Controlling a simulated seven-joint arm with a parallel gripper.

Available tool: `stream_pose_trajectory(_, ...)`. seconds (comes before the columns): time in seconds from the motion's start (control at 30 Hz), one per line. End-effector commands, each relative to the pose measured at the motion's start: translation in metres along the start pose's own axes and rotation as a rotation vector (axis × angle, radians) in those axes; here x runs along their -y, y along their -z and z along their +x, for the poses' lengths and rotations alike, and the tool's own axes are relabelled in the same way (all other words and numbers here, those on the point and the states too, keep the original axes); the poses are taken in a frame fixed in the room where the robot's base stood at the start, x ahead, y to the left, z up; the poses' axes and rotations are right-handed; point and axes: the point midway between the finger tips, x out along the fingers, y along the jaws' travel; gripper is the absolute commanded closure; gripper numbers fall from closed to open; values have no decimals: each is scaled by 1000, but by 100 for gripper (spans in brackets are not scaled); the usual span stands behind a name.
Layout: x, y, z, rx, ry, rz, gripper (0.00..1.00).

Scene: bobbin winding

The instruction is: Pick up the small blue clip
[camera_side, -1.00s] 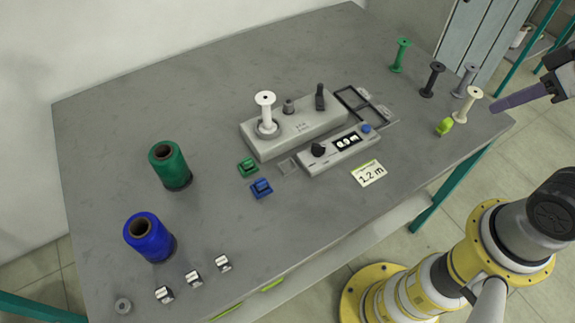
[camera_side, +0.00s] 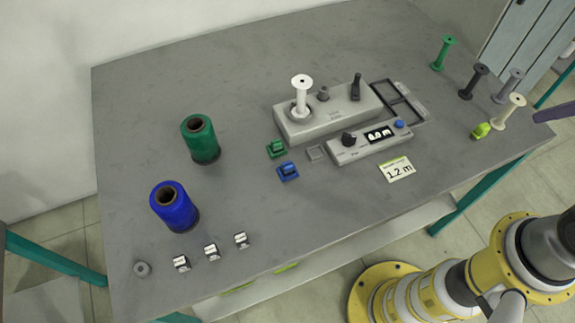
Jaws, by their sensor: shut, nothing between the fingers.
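The small blue clip (camera_side: 288,171) lies on the grey table in front of the winder, just below a similar green clip (camera_side: 277,149). It is uncovered, and nothing touches it from above. My gripper (camera_side: 539,116) shows only as a purple finger end at the right edge of the picture, right of the cream bobbin. It is shut and empty, far to the right of the blue clip. The rest of the gripper is out of the picture.
The winder (camera_side: 328,117) with a white bobbin (camera_side: 301,92) stands behind the clips. A control box (camera_side: 362,144) and a 1.2 m card (camera_side: 397,169) are to their right. Green (camera_side: 200,140) and blue (camera_side: 174,207) thread spools stand left. Several bobbins stand at the right end.

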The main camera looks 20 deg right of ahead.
Motion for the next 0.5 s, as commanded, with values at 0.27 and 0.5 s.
stream_pose_trajectory(0.27, 0, 0, 0, 0, 0, 0, 62)
stream_pose_trajectory(0.5, 0, 0, 0, 0, 0, 0, 43)
